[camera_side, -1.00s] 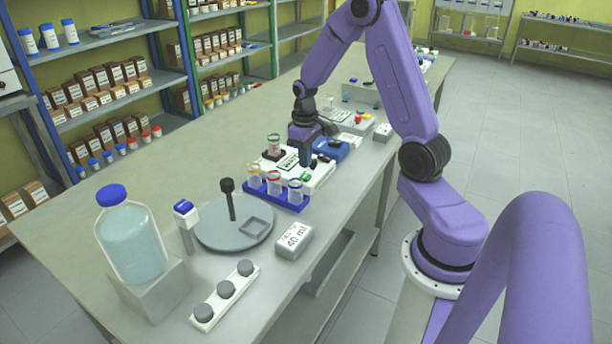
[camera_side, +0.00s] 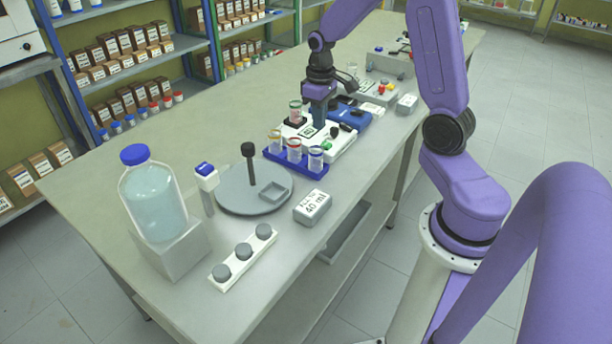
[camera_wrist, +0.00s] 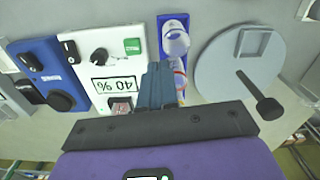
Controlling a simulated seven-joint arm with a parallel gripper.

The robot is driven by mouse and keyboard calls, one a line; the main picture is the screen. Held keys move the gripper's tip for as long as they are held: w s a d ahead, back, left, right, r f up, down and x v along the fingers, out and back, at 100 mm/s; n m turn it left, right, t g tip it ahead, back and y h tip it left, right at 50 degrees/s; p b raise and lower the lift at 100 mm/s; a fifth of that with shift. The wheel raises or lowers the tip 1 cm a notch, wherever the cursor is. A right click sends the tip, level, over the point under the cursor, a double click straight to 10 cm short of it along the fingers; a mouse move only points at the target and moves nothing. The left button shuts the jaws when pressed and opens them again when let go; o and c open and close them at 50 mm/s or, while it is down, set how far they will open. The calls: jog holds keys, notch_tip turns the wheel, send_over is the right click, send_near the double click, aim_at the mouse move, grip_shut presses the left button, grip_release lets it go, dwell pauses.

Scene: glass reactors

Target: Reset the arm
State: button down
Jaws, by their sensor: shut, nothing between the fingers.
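In the wrist view the closed fingers (camera_wrist: 160,82) show over the device's edge, beside the blue vial rack (camera_wrist: 164,24). I cannot tell the exact height of the fingertips above the device. My arm bends over the bench from its base on the right.
The blue rack with three vials (camera_side: 270,155) stands in front of the device. A blue device (camera_side: 352,118) lies behind it. A round grey plate with a post (camera_side: 235,203), a large capped bottle (camera_side: 152,205) and a "40 ml" box (camera_side: 312,207) stand nearer.

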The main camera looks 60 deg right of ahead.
jog(key=s+a+r+n, duration=0.25)
jog(key=s+a, duration=0.25)
jog(key=a, duration=0.3)
jog(key=s+a+r+n, duration=0.25)
jog(key=s+a, duration=0.25)
jog(key=a, duration=0.3)
jog(key=s+a+n, duration=0.1)
jog(key=s+n, duration=0.2)
jog(key=s, duration=0.4)
jog(key=s+a+r+n, duration=0.1)
jog(key=s+a+n, duration=0.1)
jog(key=s, duration=0.5)
jog(key=shift+s+r+n, duration=0.15)
jog(key=shift+s+n, duration=0.05)
jog(key=shift+n, duration=0.4)
jog(key=c, duration=1.8)
grip_release()
jog(key=shift+a, duration=0.1)
